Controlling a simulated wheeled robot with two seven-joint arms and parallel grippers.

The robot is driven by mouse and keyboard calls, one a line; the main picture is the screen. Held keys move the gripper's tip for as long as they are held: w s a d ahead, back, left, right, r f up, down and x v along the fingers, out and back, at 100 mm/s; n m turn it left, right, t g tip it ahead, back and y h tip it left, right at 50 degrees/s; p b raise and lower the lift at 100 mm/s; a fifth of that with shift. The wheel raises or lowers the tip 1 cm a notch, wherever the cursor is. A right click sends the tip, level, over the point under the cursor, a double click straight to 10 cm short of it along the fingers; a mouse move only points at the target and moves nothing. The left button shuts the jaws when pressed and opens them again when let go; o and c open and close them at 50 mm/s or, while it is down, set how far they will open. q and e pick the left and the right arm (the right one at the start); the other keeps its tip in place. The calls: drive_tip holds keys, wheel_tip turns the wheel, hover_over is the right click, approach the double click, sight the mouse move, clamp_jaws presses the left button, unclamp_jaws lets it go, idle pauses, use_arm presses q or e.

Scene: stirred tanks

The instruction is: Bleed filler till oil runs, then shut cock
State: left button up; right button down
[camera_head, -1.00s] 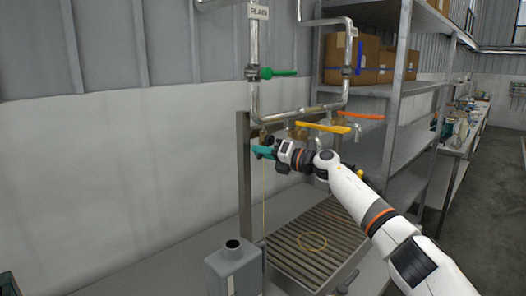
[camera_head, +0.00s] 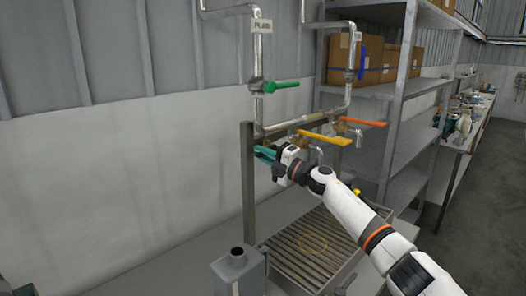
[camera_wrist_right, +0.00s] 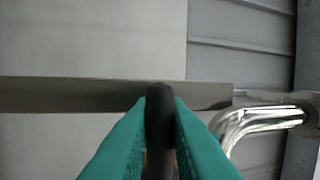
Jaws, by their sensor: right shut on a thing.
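My right gripper (camera_head: 264,154) has teal fingers and is at the left end of the low pipework, beside the upright post. In the right wrist view its fingers (camera_wrist_right: 160,125) are closed on a dark, round-ended handle (camera_wrist_right: 160,105). What the handle joins is hidden; I cannot tell how far it is turned. A yellow lever (camera_head: 325,138) and an orange lever (camera_head: 362,122) sit on the pipework to the right. A grey can (camera_head: 240,272) with an open neck stands below. I see no stream above it.
A slatted drain tray (camera_head: 290,256) with a yellowish ring on it lies right of the can. A green lever (camera_head: 285,85) is on the pipe marked PLAIN, and a blue lever (camera_head: 361,55) is on the other pipe. Shelving (camera_head: 397,110) stands to the right.

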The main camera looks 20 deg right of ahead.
drive_tip(key=shift+r+m, duration=0.1)
drive_tip(key=shift+m, duration=0.2)
drive_tip(key=c, duration=1.4)
unclamp_jaws()
drive_tip(key=shift+c, duration=0.2)
drive_tip(key=shift+s+d+f, duration=0.25)
drive_tip(key=shift+s+d, duration=0.05)
drive_tip(key=b+v, duration=0.4)
drive_tip(key=v, duration=0.7)
